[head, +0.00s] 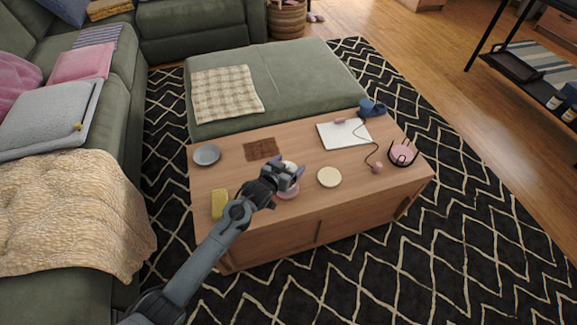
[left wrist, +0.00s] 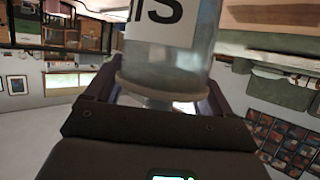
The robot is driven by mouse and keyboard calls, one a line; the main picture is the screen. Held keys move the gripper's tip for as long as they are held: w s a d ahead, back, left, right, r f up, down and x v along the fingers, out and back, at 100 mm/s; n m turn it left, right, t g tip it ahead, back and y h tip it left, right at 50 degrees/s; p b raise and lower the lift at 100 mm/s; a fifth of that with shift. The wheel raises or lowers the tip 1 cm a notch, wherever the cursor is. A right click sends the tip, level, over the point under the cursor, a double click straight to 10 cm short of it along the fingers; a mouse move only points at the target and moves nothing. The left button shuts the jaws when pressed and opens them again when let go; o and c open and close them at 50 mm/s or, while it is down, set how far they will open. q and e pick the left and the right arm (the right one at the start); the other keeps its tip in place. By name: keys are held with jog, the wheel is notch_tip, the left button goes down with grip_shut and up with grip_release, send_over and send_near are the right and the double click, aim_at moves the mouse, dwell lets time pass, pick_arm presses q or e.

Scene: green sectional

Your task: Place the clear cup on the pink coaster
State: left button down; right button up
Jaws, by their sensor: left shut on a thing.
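My left gripper (head: 288,177) is over the front middle of the wooden coffee table. In the left wrist view, the clear cup (left wrist: 160,55), with a white label and black letters, is between the jaws of the shut gripper (left wrist: 155,100). In the head view the gripper hides most of the cup; only a pale bit shows behind the fingers. The pink coaster (head: 288,194) is on the table, directly under the gripper in the picture and partly covered by it. I cannot tell whether the cup touches the coaster. My right gripper is not in view.
On the coffee table (head: 305,205) are a cream disc (head: 329,177), yellow block (head: 218,205), grey dish (head: 207,155), brown mat (head: 262,149), white notepad (head: 343,134), blue object (head: 371,107) and a black holder with pink discs (head: 403,154). A green ottoman (head: 300,85) stands behind.

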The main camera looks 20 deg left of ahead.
pick_arm(q)
jog(key=shift+f, duration=0.1)
grip_release()
